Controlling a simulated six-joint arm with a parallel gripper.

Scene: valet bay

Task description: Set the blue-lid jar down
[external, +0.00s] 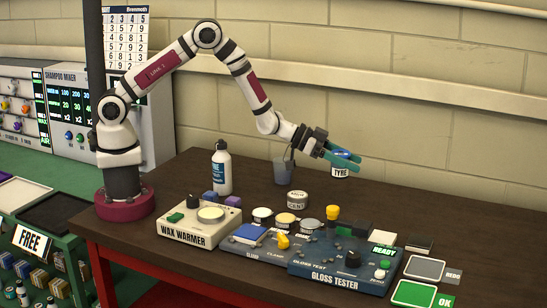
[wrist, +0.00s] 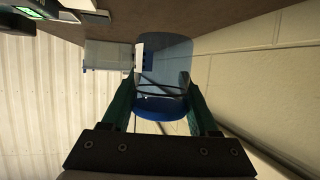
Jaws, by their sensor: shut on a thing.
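My gripper (external: 345,158) is shut on the blue-lid jar (external: 340,171). The jar is pale with a label reading TYRE and looks about upright. Its lid sits between the green fingers. The jar hangs in the air, apart from the table (external: 375,205), near its back right side. In the wrist view, my gripper's fingers (wrist: 160,98) stand on both sides of a blue surface (wrist: 160,108), which looks like the jar's lid. The fingers partly cover the jar in the external view.
A grey cup (external: 283,172), a white bottle (external: 221,168) and a round scent tin (external: 298,199) stand left of the jar. The wax warmer (external: 199,222) and gloss tester (external: 338,270) fill the front. The table's back right is mostly clear.

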